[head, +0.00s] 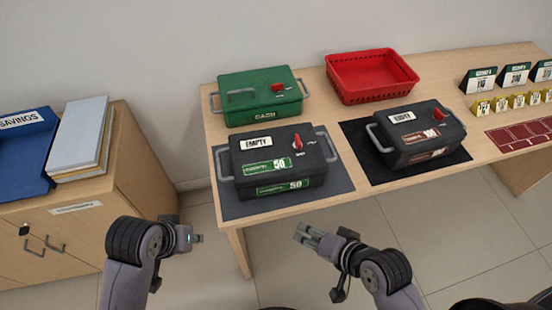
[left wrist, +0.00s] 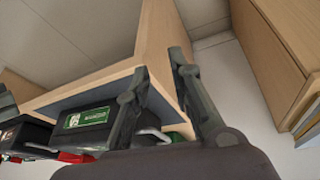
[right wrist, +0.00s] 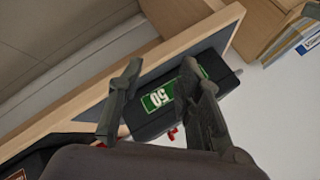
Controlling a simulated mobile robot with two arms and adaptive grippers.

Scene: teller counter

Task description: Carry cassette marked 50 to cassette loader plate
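The cassette marked 50 (head: 276,178) is a black case with grey side handles, a red latch, an EMPTY label and green 50 labels. It sits upright on a dark grey mat (head: 235,208); a black mat (head: 353,135) lies to its right. I cannot tell which is the loader plate. My left gripper (head: 192,238) is open and empty, in front of the table's left corner. My right gripper (head: 308,236) is open and empty, in front of the table edge, apart from the cassette. The 50 label shows between its fingers in the right wrist view (right wrist: 160,97).
A second black cassette (head: 418,138) with a brownish label stands on the black mat. A green cash box (head: 260,95) and red basket (head: 372,76) are behind. Price cards stand far right. A wooden cabinet (head: 80,215) with a blue tray and binders is left, across a floor gap.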

